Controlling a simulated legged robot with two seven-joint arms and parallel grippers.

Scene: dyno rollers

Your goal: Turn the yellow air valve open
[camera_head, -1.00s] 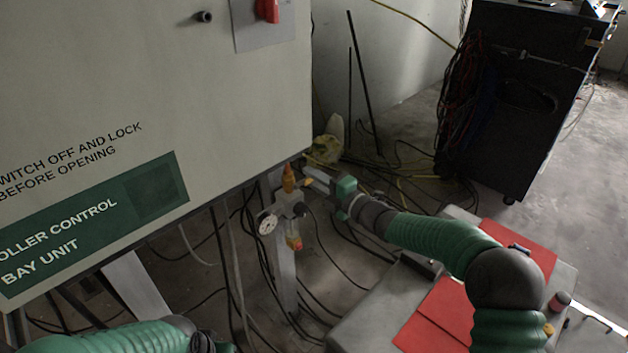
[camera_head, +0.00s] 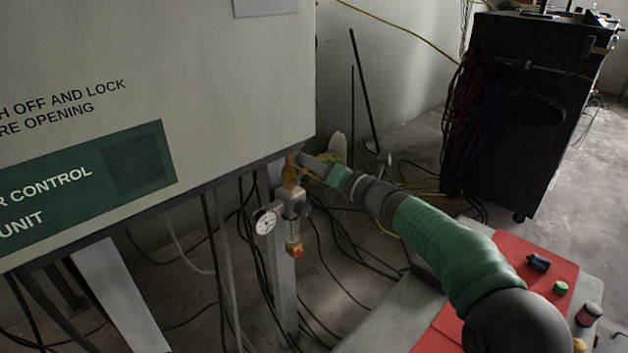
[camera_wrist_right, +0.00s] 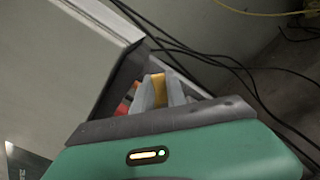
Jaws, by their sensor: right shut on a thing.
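The yellow air valve handle (camera_head: 289,175) stands on top of a grey pipe fitting (camera_head: 291,205) under the lower corner of the cabinet. My right gripper (camera_head: 298,163) reaches it from the right, and its fingers are shut on the handle. In the right wrist view the yellow handle (camera_wrist_right: 159,90) sits between the two grey fingertips (camera_wrist_right: 160,88). A round white gauge (camera_head: 265,221) is on the left of the fitting, and a red and yellow piece (camera_head: 296,251) is at its bottom. My left gripper is not in view.
The large grey control cabinet (camera_head: 220,80) hangs close above and left of the valve. Black cables run behind the post. A grey table (camera_head: 385,318) with red mats (camera_head: 510,255) and small parts is at the lower right. A black cart (camera_head: 510,110) stands behind.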

